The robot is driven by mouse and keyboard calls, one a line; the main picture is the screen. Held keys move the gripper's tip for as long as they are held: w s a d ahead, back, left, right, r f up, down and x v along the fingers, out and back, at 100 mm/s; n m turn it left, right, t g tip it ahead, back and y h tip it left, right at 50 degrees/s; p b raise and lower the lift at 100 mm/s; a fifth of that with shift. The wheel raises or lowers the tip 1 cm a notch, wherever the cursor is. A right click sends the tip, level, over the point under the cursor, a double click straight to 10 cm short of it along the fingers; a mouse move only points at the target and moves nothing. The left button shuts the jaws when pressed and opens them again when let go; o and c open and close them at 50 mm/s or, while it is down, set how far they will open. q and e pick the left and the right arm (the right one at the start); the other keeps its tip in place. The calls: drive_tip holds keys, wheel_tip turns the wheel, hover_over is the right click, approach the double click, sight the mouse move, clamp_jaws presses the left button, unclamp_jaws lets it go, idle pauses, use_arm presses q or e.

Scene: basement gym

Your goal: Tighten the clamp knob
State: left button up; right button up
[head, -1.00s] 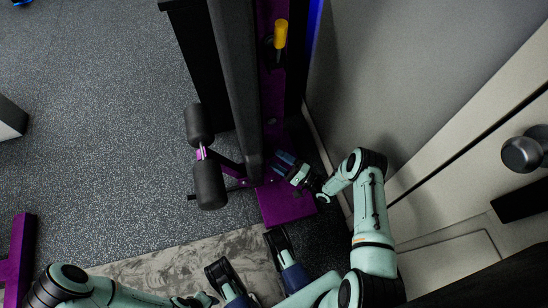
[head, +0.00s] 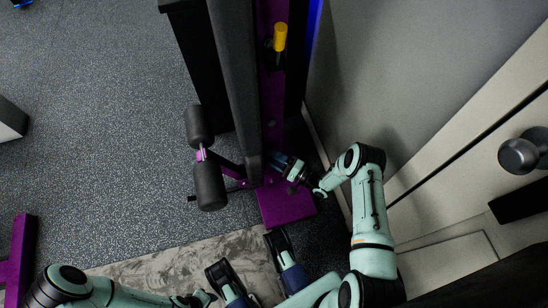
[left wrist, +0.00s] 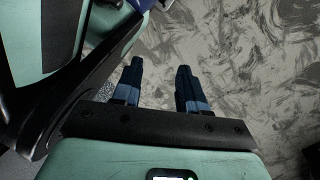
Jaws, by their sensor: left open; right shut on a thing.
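My right gripper (head: 279,161) is low beside the machine's purple upright, just above the purple base plate (head: 285,203). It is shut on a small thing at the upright. The fingers hide that thing, so I cannot make out a clamp knob's shape. My left gripper (left wrist: 160,84) is open and empty in the left wrist view, above a grey patterned mat (left wrist: 240,75).
A yellow-handled part (head: 280,37) is higher on the upright. Black foam rollers (head: 209,186) stick out left of it. A grey wall (head: 365,70) and a door with a round knob (head: 520,155) are close on the right. The speckled floor (head: 90,150) at left is mostly clear.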

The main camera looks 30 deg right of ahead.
use_arm(q)
drive_tip(key=shift+w+d+r+t, duration=0.1)
drive_tip(key=shift+w+r+t, duration=0.3)
drive_tip(key=shift+w, duration=0.55)
use_arm(e)
drive_tip(key=shift+r+n+g, duration=0.15)
drive_tip(key=shift+n+g, duration=0.15)
drive_tip(key=shift+n, duration=0.2)
use_arm(q)
drive_tip(key=shift+r, duration=0.1)
use_arm(e)
drive_tip(key=o, duration=1)
drive_tip(key=shift+o, duration=0.2)
drive_tip(key=shift+s, duration=0.1)
use_arm(q)
drive_tip(key=shift+t, duration=0.7)
drive_tip(key=w+r, duration=0.1)
drive_tip(key=w+r+p, duration=0.2)
drive_tip(key=w, duration=0.1)
drive_tip(key=shift+d, duration=0.25)
use_arm(e)
drive_tip(key=r+v, duration=0.1)
drive_tip(key=v, duration=1.2)
drive_tip(key=shift+f, duration=0.35)
drive_tip(key=shift+s+d, duration=0.1)
drive_tip(key=shift+s, duration=0.05)
